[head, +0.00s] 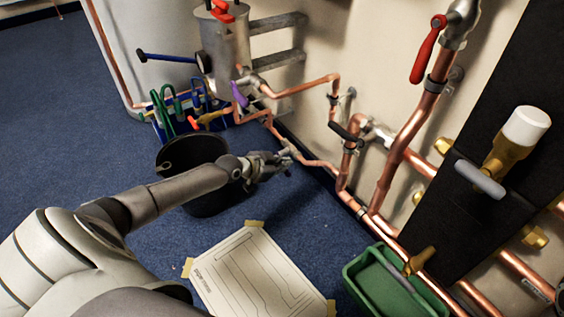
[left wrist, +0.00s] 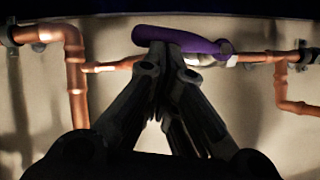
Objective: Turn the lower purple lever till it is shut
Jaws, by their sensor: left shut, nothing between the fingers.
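A purple lever (left wrist: 178,40) lies nearly level along a copper pipe in the left wrist view, with a silvery valve body (left wrist: 207,59) at its right end. My left gripper (left wrist: 169,52) is shut and empty, its fingertips overlapping the lever's lower edge in the picture; I cannot tell whether they touch it. In the head view the left gripper (head: 287,163) is low by the wall pipes and covers part of them. A purple lever (head: 239,94) also shows there near the tank; I cannot tell whether it is the same one. My right gripper is not in view.
A black bucket (head: 178,154) stands below my left forearm. A tool tray (head: 160,128) is behind it. Copper pipes (head: 320,163) run along the wall close to the gripper. A taped sheet (head: 250,275) and a green tray (head: 365,289) lie on the floor.

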